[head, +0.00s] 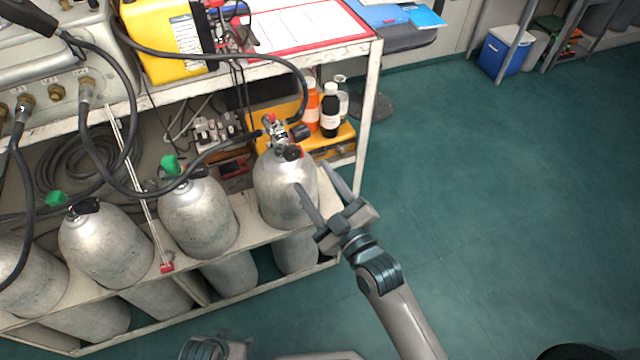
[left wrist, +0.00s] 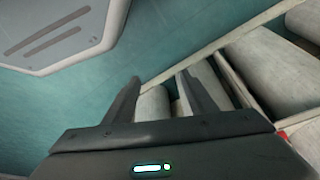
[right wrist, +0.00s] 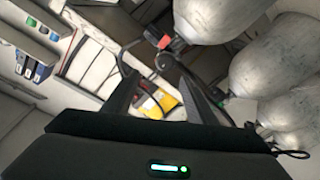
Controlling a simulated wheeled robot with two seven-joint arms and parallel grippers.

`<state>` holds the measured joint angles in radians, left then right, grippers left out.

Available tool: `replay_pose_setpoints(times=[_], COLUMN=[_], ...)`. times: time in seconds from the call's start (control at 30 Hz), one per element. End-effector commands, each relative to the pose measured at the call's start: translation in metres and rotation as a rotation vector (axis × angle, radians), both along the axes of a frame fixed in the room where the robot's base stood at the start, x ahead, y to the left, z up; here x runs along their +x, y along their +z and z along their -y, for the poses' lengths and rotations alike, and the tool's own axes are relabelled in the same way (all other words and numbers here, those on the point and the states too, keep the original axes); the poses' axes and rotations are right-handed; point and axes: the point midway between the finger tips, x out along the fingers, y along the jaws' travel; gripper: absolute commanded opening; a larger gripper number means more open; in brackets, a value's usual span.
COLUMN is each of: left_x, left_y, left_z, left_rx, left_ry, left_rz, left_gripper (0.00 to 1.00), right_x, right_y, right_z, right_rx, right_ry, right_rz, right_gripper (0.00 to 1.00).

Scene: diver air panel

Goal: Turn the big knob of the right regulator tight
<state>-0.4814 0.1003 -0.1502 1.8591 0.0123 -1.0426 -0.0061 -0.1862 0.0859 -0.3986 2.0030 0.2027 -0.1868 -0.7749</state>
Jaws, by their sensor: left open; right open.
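The right regulator (head: 275,128) is a small metal fitting with red parts on top of the rightmost grey cylinder (head: 283,190). A dark round knob (head: 300,132) sticks out on its right; a lower black knob (head: 291,153) sits at the cylinder valve. My right gripper (head: 314,177) is open and empty, its fingers in front of the cylinder's right side, below the regulator. In the right wrist view, a red part (right wrist: 176,44) shows beyond the fingertips, beside the cylinder. My left gripper (left wrist: 159,80) is open and empty, low down, with cylinders beyond its fingers.
Other cylinders (head: 198,215) with green knobs (head: 172,165) stand left in the white rack. A black hose (head: 215,152) runs to the right regulator. Orange and dark bottles (head: 330,110) stand behind it on a yellow case (head: 345,135). The green floor (head: 500,200) at right is clear.

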Motion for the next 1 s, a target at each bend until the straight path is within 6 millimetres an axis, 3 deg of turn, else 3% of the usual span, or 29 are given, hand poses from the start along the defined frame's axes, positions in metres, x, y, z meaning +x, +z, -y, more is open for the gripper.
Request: replay_pose_setpoints(times=[0.1,0.2,1.0], left_x=[-0.019,-0.025,-0.022], left_y=[-0.002,-0.005,0.006], left_z=[-0.005,-0.007,-0.006], left_rx=[0.013,0.016,0.017], left_ry=[0.005,0.006,0.005], left_rz=[-0.066,-0.086,-0.081], left_gripper=[0.52,0.52,0.52], right_x=[0.000,0.000,0.012], right_y=[-0.004,-0.008,-0.008], right_z=[-0.002,-0.003,-0.008], right_rx=[-0.028,-0.037,-0.034], right_ry=[0.007,0.009,0.007], right_rz=[-0.026,-0.034,-0.031], right_gripper=[0.52,0.52,0.52])
